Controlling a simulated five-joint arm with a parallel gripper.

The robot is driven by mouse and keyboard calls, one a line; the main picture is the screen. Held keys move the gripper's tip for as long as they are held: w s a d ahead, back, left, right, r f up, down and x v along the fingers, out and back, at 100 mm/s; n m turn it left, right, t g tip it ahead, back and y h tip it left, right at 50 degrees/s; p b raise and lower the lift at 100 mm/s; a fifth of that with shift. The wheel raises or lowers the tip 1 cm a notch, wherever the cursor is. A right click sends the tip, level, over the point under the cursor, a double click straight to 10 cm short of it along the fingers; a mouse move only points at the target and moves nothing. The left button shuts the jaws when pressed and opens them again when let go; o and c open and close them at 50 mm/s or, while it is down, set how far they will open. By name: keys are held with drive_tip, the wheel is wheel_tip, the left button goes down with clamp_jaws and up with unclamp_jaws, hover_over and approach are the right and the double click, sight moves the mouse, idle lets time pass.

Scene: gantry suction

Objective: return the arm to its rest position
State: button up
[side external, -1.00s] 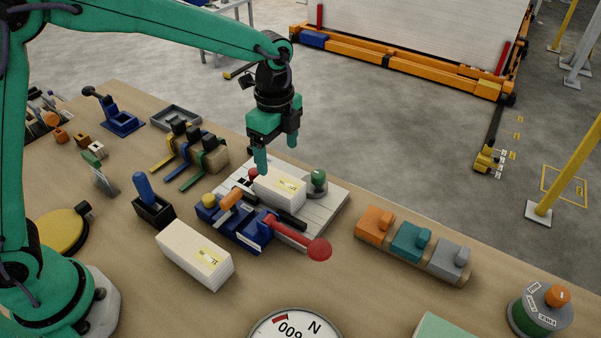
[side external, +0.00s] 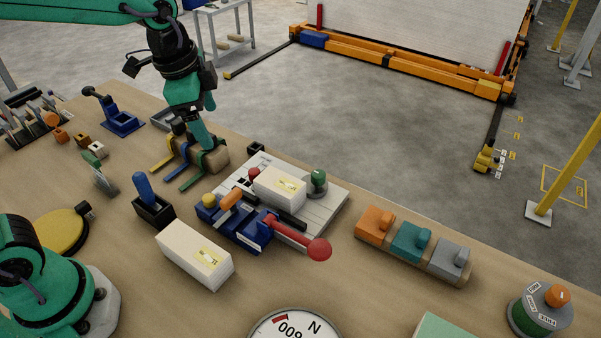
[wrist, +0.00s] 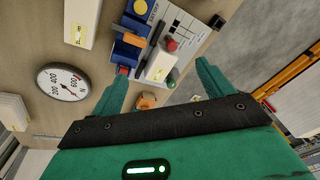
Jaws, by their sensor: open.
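My gripper (side external: 207,120) is green with a dark wrist. It is raised in the side view, in front of the rack of yellow, blue and green levers (side external: 190,158) as seen from this camera, and partly covers it. In the wrist view my gripper (wrist: 160,78) shows two spread fingers with nothing between them that it holds.
A blue fixture with a red-knobbed lever (side external: 240,225) stands by the plate. Another white block (side external: 195,254) lies in front. Orange, teal and grey switches (side external: 411,242) sit to the right. A dial (side external: 297,327) is at the front edge. Open floor lies behind the bench.

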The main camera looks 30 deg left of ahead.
drive_tip(key=s+a+n+t, duration=0.1)
drive_tip(key=s+a+n, duration=0.2)
drive_tip(key=s+n, duration=0.2)
drive_tip(key=s+a+r+n+t, duration=0.1)
drive_tip(key=s+a+n+t, duration=0.1)
drive_tip(key=s+n, duration=0.3)
drive_tip(key=shift+s+a, duration=0.9)
drive_tip(key=shift+s, duration=0.65)
